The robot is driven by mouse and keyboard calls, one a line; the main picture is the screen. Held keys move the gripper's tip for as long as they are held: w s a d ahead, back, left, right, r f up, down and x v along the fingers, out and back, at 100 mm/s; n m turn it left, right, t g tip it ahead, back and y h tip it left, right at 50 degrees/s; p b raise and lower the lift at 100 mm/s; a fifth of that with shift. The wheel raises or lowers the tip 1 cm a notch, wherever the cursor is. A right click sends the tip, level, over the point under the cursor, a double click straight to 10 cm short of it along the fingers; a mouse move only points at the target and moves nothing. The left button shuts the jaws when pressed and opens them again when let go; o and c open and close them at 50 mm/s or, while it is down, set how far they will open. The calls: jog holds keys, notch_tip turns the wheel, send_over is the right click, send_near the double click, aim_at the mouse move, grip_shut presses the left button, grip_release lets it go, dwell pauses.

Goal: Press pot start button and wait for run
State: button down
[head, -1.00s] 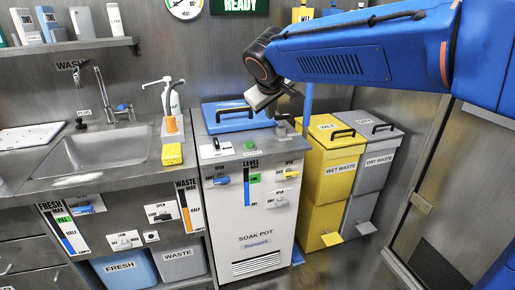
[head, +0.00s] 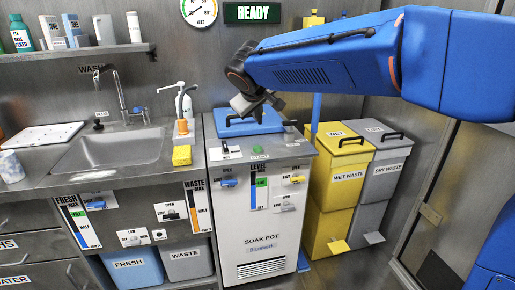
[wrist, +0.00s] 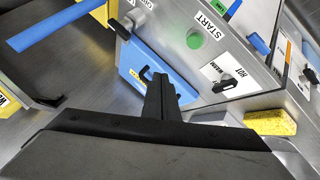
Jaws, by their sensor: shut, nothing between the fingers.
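The soak pot (head: 259,221) is a white-fronted cabinet with a blue lid (head: 222,123) and black handle on its steel top. Its green start button (head: 258,150) sits on the front part of the top. In the wrist view the green button (wrist: 194,40) shows beside a START label (wrist: 209,25). My gripper (head: 268,103) is shut and empty above the blue lid, behind the button and apart from it. In the wrist view its closed fingers (wrist: 160,88) are over the lid, and the button is uncovered. The wall sign (head: 253,12) reads READY.
A HOT/WARM switch (wrist: 222,85) is beside the button. A yellow sponge (head: 181,155) and soap pump (head: 181,110) stand to the left, by the sink (head: 105,152). Yellow wet waste (head: 335,190) and grey dry waste (head: 375,190) bins stand right of the pot.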

aim_at(257, 149)
jog(key=shift+f, duration=3.9)
jog(key=shift+f, duration=0.1)
jog(key=shift+f, duration=0.35)
jog(key=shift+f, duration=0.5)
jog(key=shift+r, duration=0.95)
jog(key=shift+r, duration=0.1)
jog(key=shift+r, duration=2.4)
